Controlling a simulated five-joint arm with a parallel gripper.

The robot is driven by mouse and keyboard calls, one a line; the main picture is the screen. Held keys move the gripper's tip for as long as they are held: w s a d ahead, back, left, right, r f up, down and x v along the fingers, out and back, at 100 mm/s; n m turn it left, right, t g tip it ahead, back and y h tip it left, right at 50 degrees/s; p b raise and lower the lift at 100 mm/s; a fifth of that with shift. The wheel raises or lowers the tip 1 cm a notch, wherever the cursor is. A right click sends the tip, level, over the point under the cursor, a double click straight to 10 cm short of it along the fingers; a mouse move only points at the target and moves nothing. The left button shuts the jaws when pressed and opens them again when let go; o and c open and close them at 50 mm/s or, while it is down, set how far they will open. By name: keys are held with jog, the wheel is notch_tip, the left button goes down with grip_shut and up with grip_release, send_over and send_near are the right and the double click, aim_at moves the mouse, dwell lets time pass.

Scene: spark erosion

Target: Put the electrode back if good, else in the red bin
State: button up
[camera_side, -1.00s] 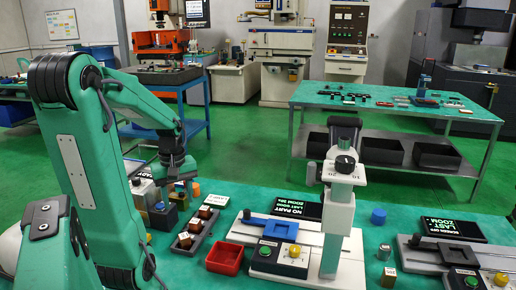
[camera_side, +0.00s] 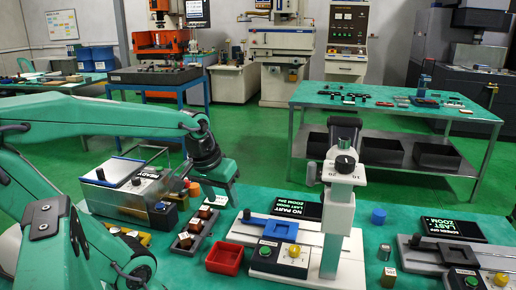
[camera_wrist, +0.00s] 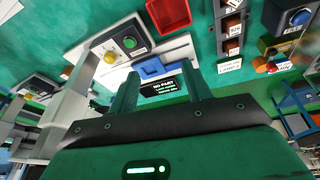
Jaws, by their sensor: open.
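My gripper (camera_side: 222,182) is open and empty, in the air above the bench behind the rack; its two fingers also show in the wrist view (camera_wrist: 160,92). Copper-brown electrodes (camera_side: 208,213) sit in a dark rack (camera_side: 183,248) with white labels. The rack also shows at the upper right of the wrist view (camera_wrist: 232,28). The red bin (camera_side: 224,260) stands in front of the rack and looks empty. A measuring stand has a blue holder (camera_side: 284,231) with no part visible in it. Its screen (camera_side: 297,207) reads "NO PART" and "LAST GOOD".
The stand's tall column (camera_side: 333,225) rises right of the bin. A box with a "READY" screen (camera_side: 147,174) is at left. A second station (camera_side: 453,255), a blue cylinder (camera_side: 378,215), a metal cylinder (camera_side: 384,252) and a brass block (camera_side: 388,277) are at right.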

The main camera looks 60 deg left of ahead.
jog(key=d+r+m+t+h, duration=0.1)
jog(key=d+r+m+t, duration=0.1)
jog(key=d+m, duration=0.4)
jog(key=d, duration=0.2)
jog(key=shift+s+d+r+m, duration=0.3)
dwell(0.8)
